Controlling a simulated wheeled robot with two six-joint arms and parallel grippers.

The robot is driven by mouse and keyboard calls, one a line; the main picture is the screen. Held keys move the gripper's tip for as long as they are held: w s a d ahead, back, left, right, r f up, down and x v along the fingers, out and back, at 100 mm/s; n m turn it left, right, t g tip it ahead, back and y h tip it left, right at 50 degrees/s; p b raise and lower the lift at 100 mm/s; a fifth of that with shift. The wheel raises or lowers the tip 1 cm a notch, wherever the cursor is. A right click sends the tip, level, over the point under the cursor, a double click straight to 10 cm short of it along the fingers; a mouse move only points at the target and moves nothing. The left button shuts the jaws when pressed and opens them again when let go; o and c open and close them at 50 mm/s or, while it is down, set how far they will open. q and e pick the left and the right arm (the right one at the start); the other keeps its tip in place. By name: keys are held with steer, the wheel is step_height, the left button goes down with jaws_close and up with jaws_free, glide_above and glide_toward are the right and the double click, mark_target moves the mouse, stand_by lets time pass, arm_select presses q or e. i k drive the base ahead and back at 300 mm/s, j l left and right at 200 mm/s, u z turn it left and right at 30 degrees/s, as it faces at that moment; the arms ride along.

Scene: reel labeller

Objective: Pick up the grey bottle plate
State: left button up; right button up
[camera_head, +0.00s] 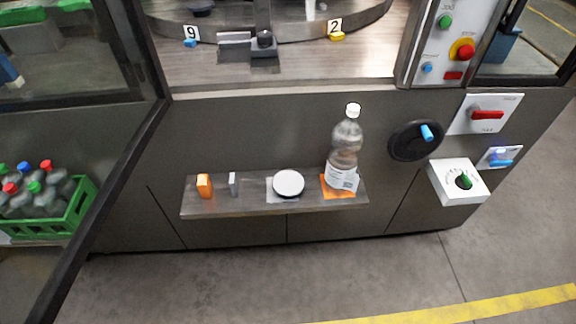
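A small grey upright plate (233,184) stands on the narrow wooden shelf (300,203) on the machine's front. It looks like the grey bottle plate, but it is too small to make out details. An orange plate (204,186) with a pale side stands upright to its left, a small gap apart. Neither of my grippers shows in the head view.
Right of the grey plate, a white round disc (289,183) lies on a pale square. A clear bottle (346,145) with a white cap stands on an orange square (336,192). An open framed door (100,180) and a green bottle crate (58,215) are at the left.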

mark_target(287, 182)
steer(key=k+l+u, duration=0.1)
steer(key=l+u, duration=0.2)
steer(key=k+l+u, duration=0.1)
steer(key=l+u, duration=0.15)
steer(key=l, duration=0.25)
steer(key=k+l+u, duration=0.15)
steer(key=l+u, duration=0.15)
steer(key=k+l+u, duration=0.3)
steer(key=i+l, duration=0.1)
